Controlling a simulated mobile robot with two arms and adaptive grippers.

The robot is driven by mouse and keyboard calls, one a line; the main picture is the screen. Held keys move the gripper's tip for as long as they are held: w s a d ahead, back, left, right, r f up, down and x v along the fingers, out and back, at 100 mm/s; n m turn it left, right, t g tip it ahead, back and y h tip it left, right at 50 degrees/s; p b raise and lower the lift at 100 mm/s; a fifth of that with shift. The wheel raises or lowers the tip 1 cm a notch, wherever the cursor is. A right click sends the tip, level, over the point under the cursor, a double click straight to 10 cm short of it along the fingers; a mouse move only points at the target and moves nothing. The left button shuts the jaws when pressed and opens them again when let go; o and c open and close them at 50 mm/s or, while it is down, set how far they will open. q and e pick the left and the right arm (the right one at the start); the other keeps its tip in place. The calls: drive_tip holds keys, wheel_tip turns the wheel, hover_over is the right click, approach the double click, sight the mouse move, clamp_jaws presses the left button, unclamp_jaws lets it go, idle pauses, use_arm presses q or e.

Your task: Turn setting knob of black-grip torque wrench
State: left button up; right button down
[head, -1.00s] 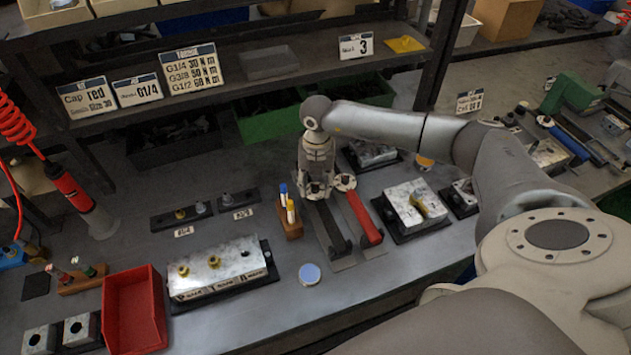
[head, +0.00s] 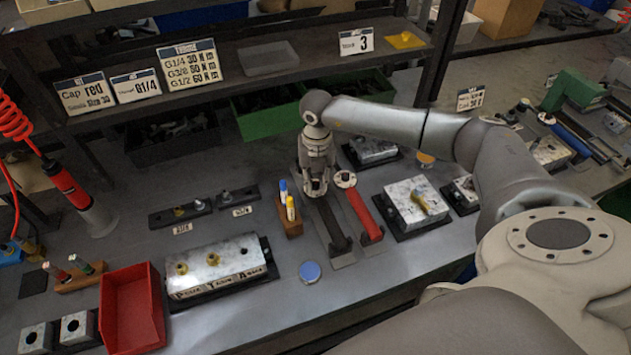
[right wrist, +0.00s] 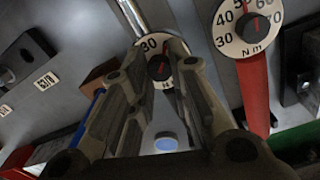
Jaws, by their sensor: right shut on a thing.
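The black-grip torque wrench (head: 333,229) lies on the bench, its grip toward the front edge. My right gripper (head: 315,188) points down over its dial end. In the right wrist view the fingers of my right gripper (right wrist: 164,100) close in on the dial (right wrist: 160,68) with its dark knob and red pointer; the fingers partly hide the scale, where "30" shows. The gripper is shut on the setting knob. The red-grip torque wrench (head: 364,214) lies just to the right, its larger dial (right wrist: 248,28) apart from the fingers. My left gripper is not in view.
A wooden block with blue and yellow markers (head: 290,222) stands close left of the gripper. A metal valve block (head: 215,268) sits front left, another (head: 412,203) at right. A red bin (head: 133,310) stands front left. A shelf with sign cards (head: 190,65) runs behind.

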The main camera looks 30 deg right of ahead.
sight(316, 184)
drive_tip(key=n+b, duration=0.2)
drive_tip(key=n, duration=0.1)
drive_tip(key=shift+f, duration=0.1)
drive_tip(key=shift+n+b, duration=1.2)
drive_tip(key=shift+n, duration=0.7)
drive_tip(key=c, duration=1.3)
unclamp_jaws()
wheel_tip(316, 184, up, 12)
drive_tip(key=shift+d, duration=0.15)
